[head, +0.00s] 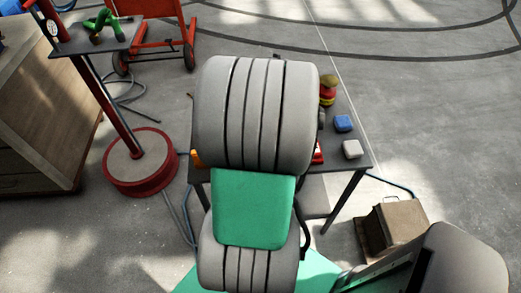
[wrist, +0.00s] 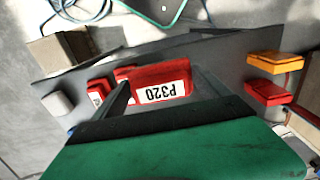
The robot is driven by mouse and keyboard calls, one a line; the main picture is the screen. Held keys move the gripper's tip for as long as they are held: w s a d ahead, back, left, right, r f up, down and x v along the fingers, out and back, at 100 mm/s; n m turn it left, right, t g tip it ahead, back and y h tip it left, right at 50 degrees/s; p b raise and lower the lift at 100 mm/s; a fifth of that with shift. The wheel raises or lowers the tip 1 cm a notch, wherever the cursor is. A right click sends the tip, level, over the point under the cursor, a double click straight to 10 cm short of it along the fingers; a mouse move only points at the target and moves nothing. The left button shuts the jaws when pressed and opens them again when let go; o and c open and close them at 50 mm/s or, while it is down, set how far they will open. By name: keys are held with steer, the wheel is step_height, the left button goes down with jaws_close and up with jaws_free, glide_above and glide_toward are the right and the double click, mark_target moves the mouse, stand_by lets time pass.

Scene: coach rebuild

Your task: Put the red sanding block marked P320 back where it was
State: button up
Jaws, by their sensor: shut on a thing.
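The red sanding block (wrist: 172,76) with a white label reading P320, upside down in the wrist view, is between the two dark fingers of my gripper (wrist: 165,95). The gripper is shut on it over the dark tabletop (wrist: 230,62). I cannot tell whether the block touches the table. In the head view my arm hides the gripper and the held block.
Another red block (wrist: 96,90) with a white label lies left of the gripper, near a white block (wrist: 58,103). An orange block (wrist: 266,61) and a red block (wrist: 268,93) lie at right. A blue block (head: 343,123) sits at the table's right side.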

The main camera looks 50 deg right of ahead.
steer(key=w+f, duration=0.1)
steer(key=f, duration=0.1)
steer(key=w+d+f, duration=0.1)
steer(key=w+f, duration=0.2)
steer(key=shift+w+d+f, duration=0.25)
steer(key=shift+w+f, duration=0.1)
steer(key=shift+f, duration=0.05)
step_height(320, 180, down, 3)
steer(key=shift+w+r+p, duration=0.1)
steer(key=shift+r+p, duration=0.1)
steer(key=shift+p, duration=0.6)
steer(key=shift+f, duration=0.4)
steer(key=o, duration=1.3)
steer(key=shift+d, duration=0.1)
steer(key=shift+c, duration=0.2)
